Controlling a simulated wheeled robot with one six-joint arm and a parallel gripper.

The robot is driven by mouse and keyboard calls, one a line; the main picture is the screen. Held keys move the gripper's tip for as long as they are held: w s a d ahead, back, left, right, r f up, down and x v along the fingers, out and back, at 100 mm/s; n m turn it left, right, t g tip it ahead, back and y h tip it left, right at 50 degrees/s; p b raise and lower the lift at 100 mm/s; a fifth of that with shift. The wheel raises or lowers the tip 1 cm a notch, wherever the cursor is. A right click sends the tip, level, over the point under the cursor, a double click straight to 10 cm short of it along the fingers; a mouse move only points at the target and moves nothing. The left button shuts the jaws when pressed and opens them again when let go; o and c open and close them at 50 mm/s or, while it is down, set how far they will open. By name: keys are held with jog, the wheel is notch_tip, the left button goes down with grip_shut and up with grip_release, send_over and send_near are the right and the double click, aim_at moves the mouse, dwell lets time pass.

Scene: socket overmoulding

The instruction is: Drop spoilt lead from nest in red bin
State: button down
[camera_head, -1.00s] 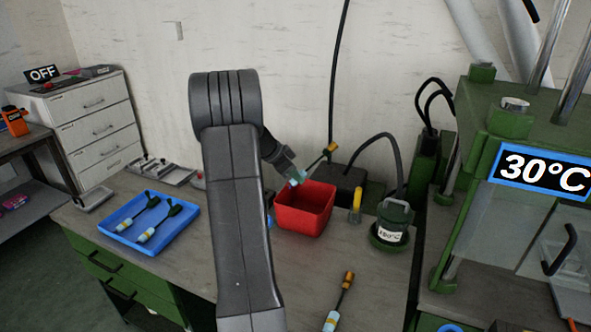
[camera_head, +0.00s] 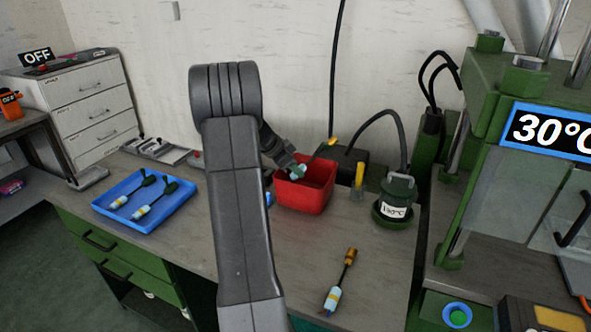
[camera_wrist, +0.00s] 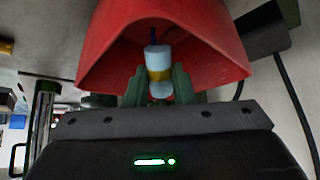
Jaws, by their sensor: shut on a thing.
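The red bin (camera_head: 303,200) stands on the bench right of my arm. My gripper (camera_head: 298,172) is at the bin's mouth, low by its left rim, and is shut on a lead. In the wrist view the green fingers (camera_wrist: 159,84) grip the lead's pale blue body (camera_wrist: 158,58) with its yellow band, and the red bin wall (camera_wrist: 100,50) surrounds it. In the head view the lead slants up to the right, its orange end (camera_head: 333,141) near the far rim. Its lower end is partly hidden by the fingers and bin.
Another lead (camera_head: 340,280) lies loose on the bench in front. A blue tray (camera_head: 120,226) with two leads is at left. The green 150°C pot (camera_head: 396,198) and a yellow-topped item (camera_head: 359,176) stand right of the bin. The press (camera_head: 490,150) is far right.

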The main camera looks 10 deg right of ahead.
jog(key=c, duration=1.2)
grip_release()
jog(key=shift+o, duration=0.2)
jog(key=shift+r, duration=0.15)
notch_tip(320, 180, up, 10)
jog(key=p, duration=0.3)
notch_tip(320, 180, down, 9)
jog(key=b, duration=0.2)
jog(key=shift+b, duration=0.3)
